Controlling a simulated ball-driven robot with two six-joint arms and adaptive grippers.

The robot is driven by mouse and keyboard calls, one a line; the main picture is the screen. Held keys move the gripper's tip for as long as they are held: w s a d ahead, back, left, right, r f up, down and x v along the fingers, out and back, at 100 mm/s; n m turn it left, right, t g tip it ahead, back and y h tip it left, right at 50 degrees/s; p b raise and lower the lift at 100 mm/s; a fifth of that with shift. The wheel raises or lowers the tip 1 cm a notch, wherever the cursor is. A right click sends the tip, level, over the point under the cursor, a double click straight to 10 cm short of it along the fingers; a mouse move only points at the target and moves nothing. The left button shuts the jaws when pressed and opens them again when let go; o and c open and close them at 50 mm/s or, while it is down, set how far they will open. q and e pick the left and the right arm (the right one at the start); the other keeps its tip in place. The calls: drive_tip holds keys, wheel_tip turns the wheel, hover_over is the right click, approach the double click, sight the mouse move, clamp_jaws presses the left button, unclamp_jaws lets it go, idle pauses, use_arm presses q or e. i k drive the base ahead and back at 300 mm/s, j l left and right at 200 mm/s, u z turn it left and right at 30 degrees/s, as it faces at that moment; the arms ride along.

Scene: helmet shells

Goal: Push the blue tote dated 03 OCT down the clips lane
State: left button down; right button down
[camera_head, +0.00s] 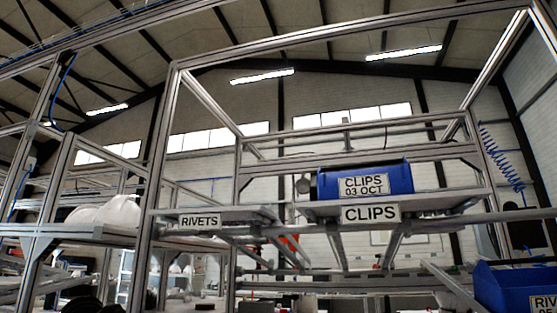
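The blue tote (407,178) labelled CLIPS 03 OCT sits upright on the upper rack, in the lane (445,199) above the CLIPS sign (371,214). Its labelled front faces me near the lane's front edge. I look up at the rack from below, so the tote's inside and the lane's depth behind it are hidden. I cannot make out either of my grippers in the head view, and nothing is seen touching the tote.
The lane with the RIVETS sign (200,220) lies left of the clips lane and shows no tote. Another blue tote (500,285), its label cut off after RIV, is low at the right edge. Metal posts (160,165) frame the rack. White helmet shells (120,211) stand left.

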sight(397, 180)
drive_tip(key=l+u, duration=0.2)
drive_tip(key=u, duration=0.25)
drive_tip(key=i+l+u, duration=0.1)
drive_tip(key=l+u, duration=0.15)
drive_tip(key=u, duration=0.15)
drive_tip(key=l+u, duration=0.2)
drive_tip(key=u, duration=0.25)
drive_tip(key=l+u, duration=0.25)
drive_tip(key=u, duration=0.15)
drive_tip(key=l+u, duration=0.2)
drive_tip(key=u, duration=0.25)
drive_tip(key=k+j, duration=0.05)
